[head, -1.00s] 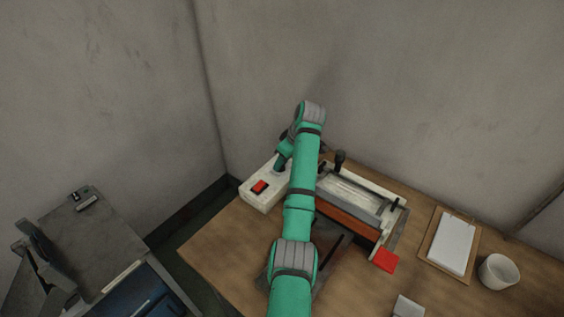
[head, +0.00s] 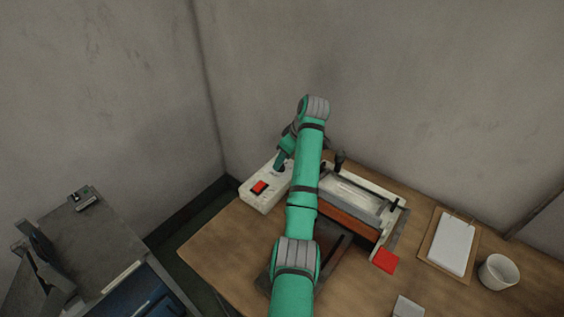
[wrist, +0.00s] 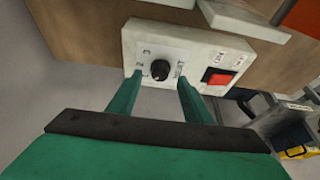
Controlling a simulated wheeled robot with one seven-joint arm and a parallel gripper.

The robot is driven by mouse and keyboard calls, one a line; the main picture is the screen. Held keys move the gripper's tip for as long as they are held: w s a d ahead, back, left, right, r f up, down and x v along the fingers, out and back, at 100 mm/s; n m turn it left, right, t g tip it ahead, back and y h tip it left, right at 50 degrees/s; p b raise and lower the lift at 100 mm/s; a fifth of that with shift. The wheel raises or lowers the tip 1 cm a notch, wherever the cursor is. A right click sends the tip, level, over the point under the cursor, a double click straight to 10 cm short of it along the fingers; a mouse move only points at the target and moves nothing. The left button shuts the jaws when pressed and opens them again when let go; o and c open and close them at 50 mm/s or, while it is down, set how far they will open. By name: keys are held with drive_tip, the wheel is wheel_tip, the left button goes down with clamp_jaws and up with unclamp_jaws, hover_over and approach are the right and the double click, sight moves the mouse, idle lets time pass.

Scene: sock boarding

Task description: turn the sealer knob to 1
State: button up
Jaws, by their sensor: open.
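The sealer's control box (head: 262,200) is pale and speckled, at the left end of the sealer (head: 352,200) on the table. My gripper (wrist: 159,80) is open, with one green finger to each side of the knob and clear gaps between. I cannot tell how far the fingertips reach over it.
A red square (head: 385,261), a clipboard with white paper (head: 452,245) and a white cup (head: 498,271) lie right of the sealer. A grey cabinet or machine (head: 85,235) stands at the left, across a floor gap. Walls close off the back.

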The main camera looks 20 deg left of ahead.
drive_tip(key=v, duration=0.8)
idle(0.5)
